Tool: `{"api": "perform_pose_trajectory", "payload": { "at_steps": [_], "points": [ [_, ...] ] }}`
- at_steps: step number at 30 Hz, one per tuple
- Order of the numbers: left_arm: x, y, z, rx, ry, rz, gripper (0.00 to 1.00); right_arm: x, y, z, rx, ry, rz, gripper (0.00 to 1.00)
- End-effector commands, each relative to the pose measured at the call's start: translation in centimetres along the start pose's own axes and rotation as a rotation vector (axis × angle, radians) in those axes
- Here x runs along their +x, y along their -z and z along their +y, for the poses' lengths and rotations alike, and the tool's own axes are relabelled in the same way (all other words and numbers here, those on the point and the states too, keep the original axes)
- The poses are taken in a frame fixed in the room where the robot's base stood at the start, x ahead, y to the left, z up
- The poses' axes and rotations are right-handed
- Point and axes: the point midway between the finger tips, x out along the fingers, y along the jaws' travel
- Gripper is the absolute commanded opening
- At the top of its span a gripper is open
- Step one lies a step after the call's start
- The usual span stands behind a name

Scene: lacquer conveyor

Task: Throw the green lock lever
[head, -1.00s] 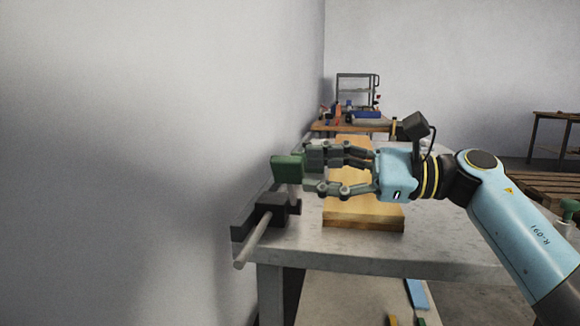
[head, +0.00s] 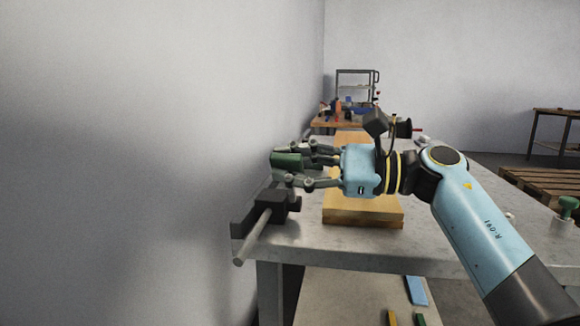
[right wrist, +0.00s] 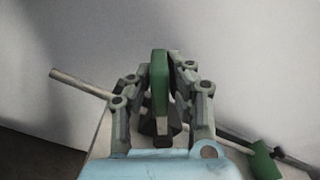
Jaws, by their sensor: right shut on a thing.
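The green lock lever (head: 287,161) stands at the left end of the grey table, next to the wall. Its green handle also shows in the right wrist view (right wrist: 160,85), upright between the fingers. My right gripper (head: 292,166) is shut on the handle, with fingers on both sides of it. A dark block (head: 277,201) with a grey rod (head: 252,238) sits just below and in front of the lever. The lever's lower part is partly hidden by my fingers. My left gripper is not in view.
A wooden board (head: 365,216) lies on the grey table (head: 440,245) under my right wrist. The wall (head: 150,160) is close on the left. Another green part (right wrist: 264,162) shows at the lower right of the right wrist view. A further bench (head: 335,122) stands behind.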

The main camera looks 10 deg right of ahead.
Motion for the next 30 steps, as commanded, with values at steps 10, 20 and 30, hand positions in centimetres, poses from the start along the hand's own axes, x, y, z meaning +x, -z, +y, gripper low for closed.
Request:
{"api": "perform_pose_trajectory", "payload": {
  "at_steps": [10,20,30],
  "points": [
    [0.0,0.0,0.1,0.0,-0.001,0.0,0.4,0.0,0.0,0.0,0.002,0.0,0.0,0.0],
    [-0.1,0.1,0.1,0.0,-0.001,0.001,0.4,0.0,0.0,-1.0,0.087,0.0,0.001,0.0],
    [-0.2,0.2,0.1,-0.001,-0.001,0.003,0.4,0.0,0.7,-4.0,0.363,0.0,0.0,0.0]
  ]
}}
